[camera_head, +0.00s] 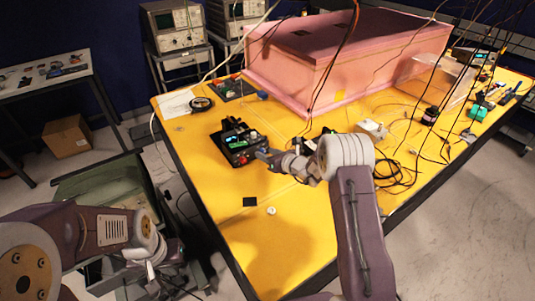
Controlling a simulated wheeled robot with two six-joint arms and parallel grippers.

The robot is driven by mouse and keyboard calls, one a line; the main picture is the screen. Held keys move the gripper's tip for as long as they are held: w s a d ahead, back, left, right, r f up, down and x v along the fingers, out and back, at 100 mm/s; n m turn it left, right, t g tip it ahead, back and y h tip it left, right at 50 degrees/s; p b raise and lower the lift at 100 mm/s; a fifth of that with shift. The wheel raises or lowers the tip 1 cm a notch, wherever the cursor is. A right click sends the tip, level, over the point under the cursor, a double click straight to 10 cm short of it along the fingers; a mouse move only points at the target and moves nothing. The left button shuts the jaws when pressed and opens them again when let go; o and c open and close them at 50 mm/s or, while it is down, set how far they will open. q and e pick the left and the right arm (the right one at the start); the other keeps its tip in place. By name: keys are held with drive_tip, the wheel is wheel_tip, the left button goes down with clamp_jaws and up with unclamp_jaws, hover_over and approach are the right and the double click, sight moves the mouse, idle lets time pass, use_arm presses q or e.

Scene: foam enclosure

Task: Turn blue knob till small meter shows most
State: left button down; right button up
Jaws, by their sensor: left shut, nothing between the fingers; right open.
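A small blue object (262,96), possibly the blue knob, is at the right end of a dark board near the pink foam box. A round dark dial (200,104), possibly the small meter, lies by white paper at the table's back left; its reading is too small to tell. A black instrument (237,143) with a lit green display and small knobs sits in front. My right gripper (264,155) is open at this instrument's front right; whether it touches is unclear. My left gripper (150,262) is shut and empty, low beyond the table's left edge, partly unclear.
The pink foam box (340,60) fills the table's back. Black cables (395,172) coil to the right of my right arm, and wires hang from above. A green bin (100,185) stands left of the table. The yellow table's front (225,215) is mostly clear.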

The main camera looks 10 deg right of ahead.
clamp_jaws()
drive_tip(key=m+y, duration=0.2)
drive_tip(key=m, duration=0.1)
drive_tip(key=shift+w+d+f+g, duration=0.15)
drive_tip(key=shift+d+f+g, duration=0.05)
drive_tip(key=shift+g, duration=0.1)
drive_tip(key=shift+d+f+m+y, duration=0.1)
drive_tip(key=shift+m+y, duration=0.8)
drive_tip(key=shift+m, duration=0.6)
unclamp_jaws()
drive_tip(key=shift+d, duration=0.1)
